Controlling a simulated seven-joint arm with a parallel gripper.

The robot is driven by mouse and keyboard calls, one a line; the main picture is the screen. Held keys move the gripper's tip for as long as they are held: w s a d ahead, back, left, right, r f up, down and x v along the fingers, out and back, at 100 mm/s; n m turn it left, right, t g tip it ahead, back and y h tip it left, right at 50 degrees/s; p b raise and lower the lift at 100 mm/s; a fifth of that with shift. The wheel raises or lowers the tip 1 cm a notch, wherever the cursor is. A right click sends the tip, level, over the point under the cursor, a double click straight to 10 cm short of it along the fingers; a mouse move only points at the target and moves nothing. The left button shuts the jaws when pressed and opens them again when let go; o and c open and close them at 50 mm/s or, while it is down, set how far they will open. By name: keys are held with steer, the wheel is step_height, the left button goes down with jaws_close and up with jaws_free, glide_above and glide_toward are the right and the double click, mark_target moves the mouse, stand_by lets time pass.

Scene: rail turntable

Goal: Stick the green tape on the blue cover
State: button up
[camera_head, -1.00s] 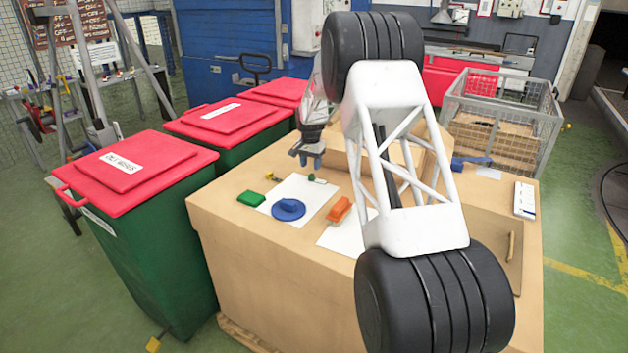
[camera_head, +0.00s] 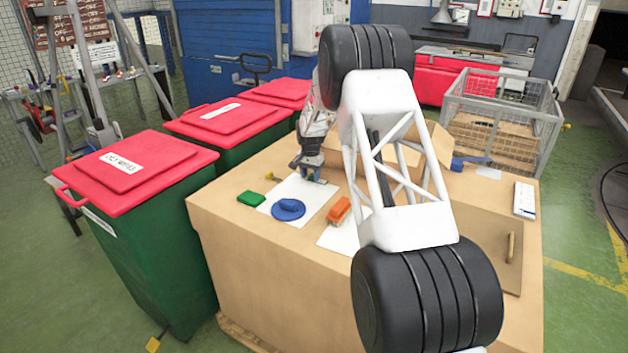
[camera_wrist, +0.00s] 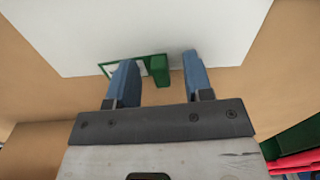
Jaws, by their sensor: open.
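A small green item, seemingly the green tape (camera_wrist: 160,68), lies on a white sheet in the wrist view. It has an upright green block and a flat green-edged part running left behind a finger. My gripper (camera_wrist: 158,70) is open, with its two blue fingers on either side of the green block. I cannot tell whether they touch it. In the head view my gripper (camera_head: 308,176) is low over the sheet's far edge and mostly hides this item. The blue cover (camera_head: 289,210), a round disc with a raised handle, lies on the same sheet, nearer the camera.
A green block (camera_head: 250,198) lies left of the blue cover, on the cardboard-coloured table (camera_head: 250,260). An orange object (camera_head: 339,210) stands right of it by a second white sheet (camera_head: 340,238). A small yellow item (camera_head: 271,177) is at the back left. Red-lidded bins (camera_head: 140,165) stand left.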

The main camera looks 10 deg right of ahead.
mark_target(310, 176)
jaws_close()
steer(key=shift+r, duration=0.1)
stand_by(0.4)
step_height(310, 176, up, 10)
stand_by(0.6)
stand_by(0.4)
steer(key=s+a+f, duration=0.1)
steer(key=s+a, duration=1)
steer(key=s, duration=0.1)
steer(key=shift+a+m, duration=0.15)
steer(key=shift+m, duration=0.25)
